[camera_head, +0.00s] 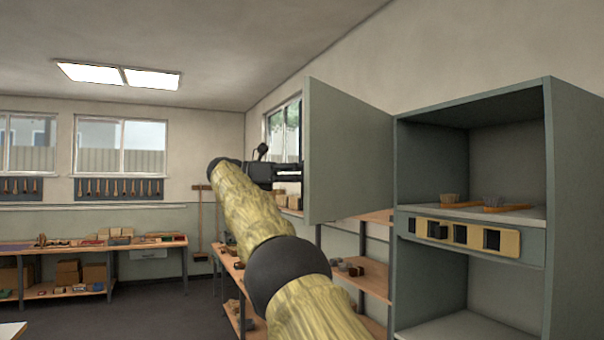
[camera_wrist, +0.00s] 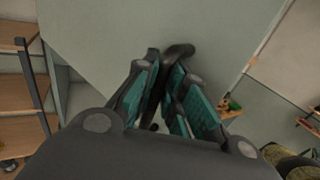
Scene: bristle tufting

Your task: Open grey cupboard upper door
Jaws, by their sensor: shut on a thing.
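The grey cupboard (camera_head: 572,220) stands at the right in the head view. Its upper door (camera_head: 346,150) is swung wide open on its left side, and the upper compartment is exposed. My gripper (camera_head: 295,172) is at the door's outer, free edge, partly hidden behind the door and my arm. In the wrist view my gripper (camera_wrist: 166,98) has its teal-padded fingers closed around a dark handle (camera_wrist: 180,50) on the pale door panel (camera_wrist: 110,35). The fingers hide part of the handle.
Two brushes (camera_head: 490,203) lie on the cupboard's upper shelf, above a panel with square holes (camera_head: 465,236). Wooden shelving (camera_head: 365,278) with small items stands behind the door. A workbench (camera_head: 90,246) runs along the far left wall. Open floor (camera_head: 150,310) lies between.

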